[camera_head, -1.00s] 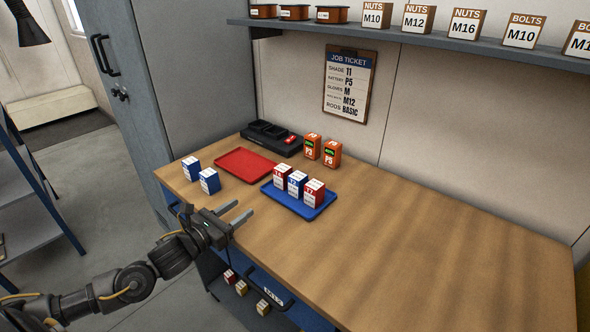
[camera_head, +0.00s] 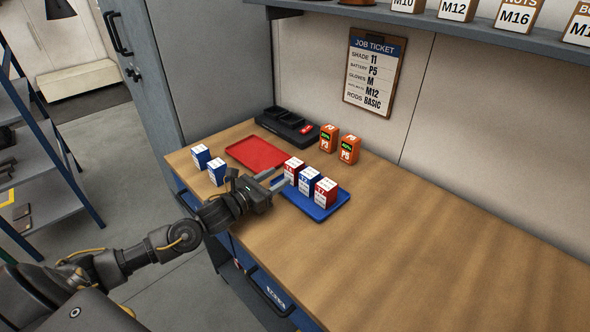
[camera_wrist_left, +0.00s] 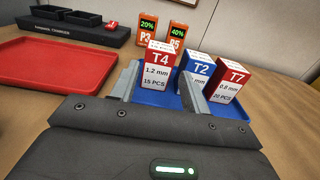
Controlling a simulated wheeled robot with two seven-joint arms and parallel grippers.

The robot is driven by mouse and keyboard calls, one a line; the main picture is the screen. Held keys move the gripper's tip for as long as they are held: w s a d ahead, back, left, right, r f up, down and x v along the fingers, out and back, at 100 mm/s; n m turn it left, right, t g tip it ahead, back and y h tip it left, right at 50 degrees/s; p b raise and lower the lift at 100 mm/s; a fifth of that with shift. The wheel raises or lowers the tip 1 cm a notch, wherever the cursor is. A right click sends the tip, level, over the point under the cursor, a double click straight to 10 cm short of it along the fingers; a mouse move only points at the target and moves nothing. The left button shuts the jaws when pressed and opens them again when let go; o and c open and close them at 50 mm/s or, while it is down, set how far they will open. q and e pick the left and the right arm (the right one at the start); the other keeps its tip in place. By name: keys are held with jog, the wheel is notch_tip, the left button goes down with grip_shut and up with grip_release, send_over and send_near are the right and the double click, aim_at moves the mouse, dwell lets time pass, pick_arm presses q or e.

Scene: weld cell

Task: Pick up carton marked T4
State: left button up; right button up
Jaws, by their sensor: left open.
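The red-and-white carton marked T4 (camera_wrist_left: 158,67) stands upright on the blue tray, leftmost of three cartons; it shows in the head view too (camera_head: 294,170). The blue-and-white T2 carton (camera_wrist_left: 198,72) stands beside it, then the red-and-white T7 carton (camera_wrist_left: 229,85). My left gripper (camera_wrist_left: 158,90) is open, with T4 between its fingers as seen in the wrist view; whether the fingers touch it I cannot tell. In the head view the left gripper (camera_head: 276,182) is at the tray's left edge. My right gripper is not in view.
The blue tray (camera_head: 325,212) lies on the wooden bench. A red tray (camera_head: 256,152), two blue-and-white cartons (camera_head: 217,172), a black charger (camera_head: 287,126) and two orange batteries (camera_head: 349,148) stand nearby. The bench's right side (camera_head: 440,240) is clear.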

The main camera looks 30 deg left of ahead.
aim_at(289, 170)
pick_arm(q)
jog(key=p+x, duration=0.2)
jog(key=x, duration=0.2)
jog(key=shift+w+d, duration=0.1)
jog(key=shift+w, duration=0.15)
jog(key=shift+w+d, duration=0.1)
jog(key=shift+w, duration=0.2)
jog(key=shift+f, duration=0.1)
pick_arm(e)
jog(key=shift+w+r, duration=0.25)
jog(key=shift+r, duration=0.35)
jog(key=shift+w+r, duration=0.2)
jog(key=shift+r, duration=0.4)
pick_arm(q)
jog(key=c, duration=0.7)
jog(key=shift+o, duration=0.2)
